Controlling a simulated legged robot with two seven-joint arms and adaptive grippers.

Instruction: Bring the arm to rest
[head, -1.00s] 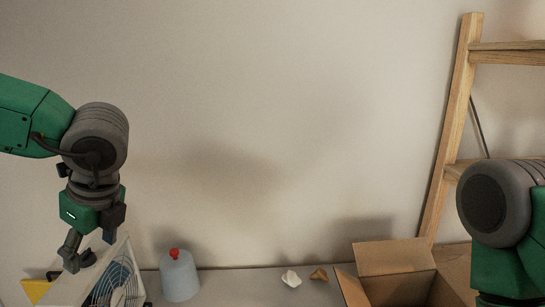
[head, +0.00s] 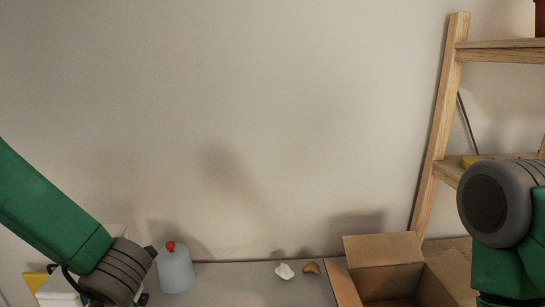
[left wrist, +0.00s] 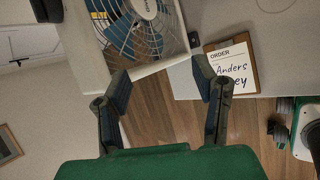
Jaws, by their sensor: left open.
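My left gripper (left wrist: 163,92) is open and empty in the left wrist view, its two dark fingers spread apart. In the head view my left arm comes in low from the left, and its gripper is out of sight past the bottom edge. My right arm shows at the right edge of the head view, but its gripper is not in view.
A fan (left wrist: 140,25) with a blue interior stands beyond my left fingers. A clipboard (left wrist: 231,68) with an order sheet lies right of it. A blue-grey jar (head: 175,272), small pieces (head: 285,271), an open cardboard box (head: 383,247) and a wooden shelf (head: 440,120) stand along the wall.

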